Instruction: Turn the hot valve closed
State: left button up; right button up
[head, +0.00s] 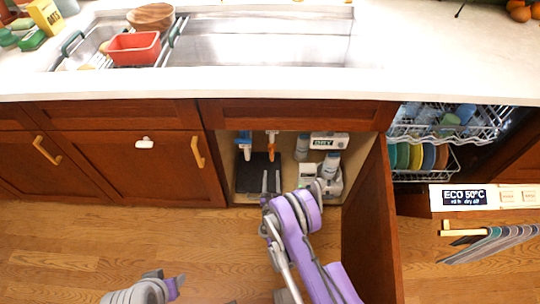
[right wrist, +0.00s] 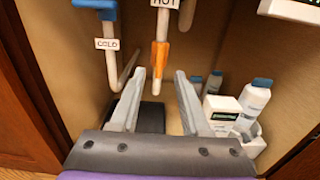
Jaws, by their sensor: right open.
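The hot valve (head: 271,148) hangs inside the open cabinet under the sink and has an orange handle. In the right wrist view, the orange handle (right wrist: 160,55) runs lengthwise along its white pipe, below a HOT label (right wrist: 168,3). My right gripper (head: 271,181) reaches into the cabinet, below the valve in the head view. In the right wrist view, its two fingers (right wrist: 161,75) are spread apart, with the handle showing beyond and between their tips. No grip on the handle shows. My left gripper (head: 172,286) shows in part at the bottom; its jaws are unclear.
The cold valve (head: 243,143) with blue parts hangs left of the hot one; its COLD label (right wrist: 107,44) shows. White bottles and boxes (right wrist: 255,97) stand at the right. A dark box (head: 255,176) is on the cabinet floor. The open cabinet door (head: 368,230) bounds the right side.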

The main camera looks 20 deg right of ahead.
aim_at(272, 155)
jog(key=x, duration=1)
jog(key=shift+w+b, duration=0.2)
jog(key=shift+b, duration=0.2)
grip_shut()
